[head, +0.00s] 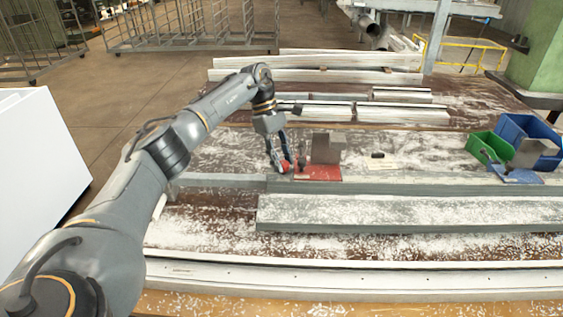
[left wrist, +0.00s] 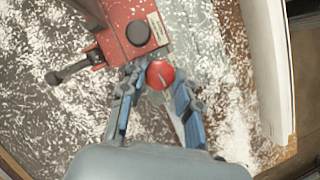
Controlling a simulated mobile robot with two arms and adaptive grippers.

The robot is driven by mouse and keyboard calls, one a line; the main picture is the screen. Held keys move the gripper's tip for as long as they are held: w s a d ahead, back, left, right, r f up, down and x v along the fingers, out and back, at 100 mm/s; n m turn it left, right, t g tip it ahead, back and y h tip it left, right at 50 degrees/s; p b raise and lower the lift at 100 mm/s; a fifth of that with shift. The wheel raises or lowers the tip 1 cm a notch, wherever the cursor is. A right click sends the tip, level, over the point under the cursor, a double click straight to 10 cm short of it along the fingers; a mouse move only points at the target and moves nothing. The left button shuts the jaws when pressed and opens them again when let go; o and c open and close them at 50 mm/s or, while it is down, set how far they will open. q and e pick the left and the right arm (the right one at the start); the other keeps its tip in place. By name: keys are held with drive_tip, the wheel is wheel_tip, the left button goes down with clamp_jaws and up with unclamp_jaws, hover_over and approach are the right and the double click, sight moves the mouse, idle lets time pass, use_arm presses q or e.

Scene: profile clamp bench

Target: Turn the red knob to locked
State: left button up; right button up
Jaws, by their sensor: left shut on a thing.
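The red knob (left wrist: 160,74) sits between the two fingers of my left gripper (left wrist: 156,92) in the left wrist view. It is round, with a thin pale line on its face. The gripper is shut on it; in the head view the left gripper (head: 286,166) reaches down to the left end of the red clamp (head: 320,174). The clamp also shows at the top of the left wrist view (left wrist: 112,15), with a round black cap (left wrist: 138,33), a small pale label (left wrist: 157,28) and a black lever (left wrist: 68,72). I cannot read the lock markings. My right gripper is out of view.
A long grey profile (head: 400,212) lies in front, and more profiles (head: 360,113) lie behind. Blue (head: 528,130) and green (head: 486,146) bins stand at the right. Pale chips cover the bench.

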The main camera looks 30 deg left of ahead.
use_arm(q)
drive_tip(key=shift+m, duration=0.6)
drive_tip(key=o, duration=1.1)
drive_tip(key=shift+g, duration=0.3)
drive_tip(key=v, duration=0.7)
drive_tip(key=shift+w+r, duration=0.1)
drive_tip(key=shift+r, duration=0.1)
